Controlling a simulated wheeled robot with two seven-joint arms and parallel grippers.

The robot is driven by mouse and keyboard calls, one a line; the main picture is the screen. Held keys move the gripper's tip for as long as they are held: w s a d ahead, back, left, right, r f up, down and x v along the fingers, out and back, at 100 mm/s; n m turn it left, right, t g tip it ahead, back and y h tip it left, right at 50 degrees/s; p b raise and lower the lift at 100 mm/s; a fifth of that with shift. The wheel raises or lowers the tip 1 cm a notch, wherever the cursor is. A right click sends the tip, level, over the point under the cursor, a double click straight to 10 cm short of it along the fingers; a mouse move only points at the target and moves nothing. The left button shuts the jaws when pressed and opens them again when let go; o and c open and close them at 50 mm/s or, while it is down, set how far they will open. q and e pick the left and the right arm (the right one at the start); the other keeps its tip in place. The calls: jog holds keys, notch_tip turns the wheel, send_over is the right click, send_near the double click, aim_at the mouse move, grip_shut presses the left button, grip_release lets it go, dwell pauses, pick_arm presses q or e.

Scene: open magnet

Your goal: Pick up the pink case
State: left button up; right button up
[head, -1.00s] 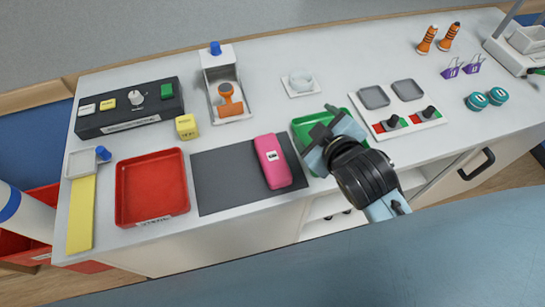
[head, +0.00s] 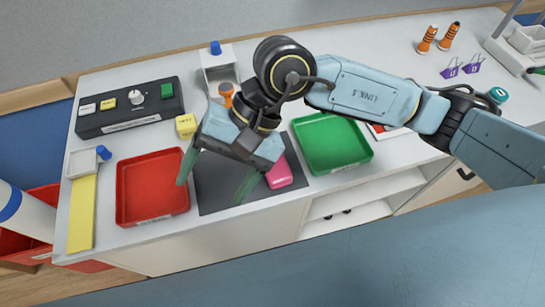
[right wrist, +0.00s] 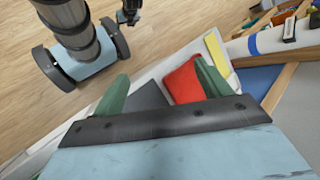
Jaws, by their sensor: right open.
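The pink case (head: 281,174) lies on the dark grey mat (head: 215,200) on the worktop; its upper part is hidden behind my right gripper. My right gripper (head: 217,180) is open and empty, with its two green fingers pointing down over the mat. It is above and to the left of the case, and one finger overlaps the case's left side in the head view. The right wrist view shows the fingers (right wrist: 162,92) apart with part of the mat (right wrist: 148,97) between them; the case does not show there. My left gripper is not in the head view.
A red tray (head: 121,190) stands left of the mat and a green tray (head: 335,165) right of it. A yellow block (head: 186,125) and a black button panel (head: 128,112) stand behind. My right arm covers much of the back right.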

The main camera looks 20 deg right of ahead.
jog(key=w+d+f+n+t+h, duration=0.35)
jog(key=w+d+h, duration=0.4)
jog(key=d, duration=0.35)
send_over(278, 169)
jog(key=shift+m, duration=0.25)
notch_tip(278, 169, down, 7)
jog(key=shift+r+p, duration=0.1)
jog(key=shift+p, duration=0.25)
notch_tip(278, 169, down, 5)
jog(key=shift+r+p, duration=0.15)
jog(key=shift+p, duration=0.4)
jog(key=shift+f, duration=0.65)
jog(key=c, duration=1.1)
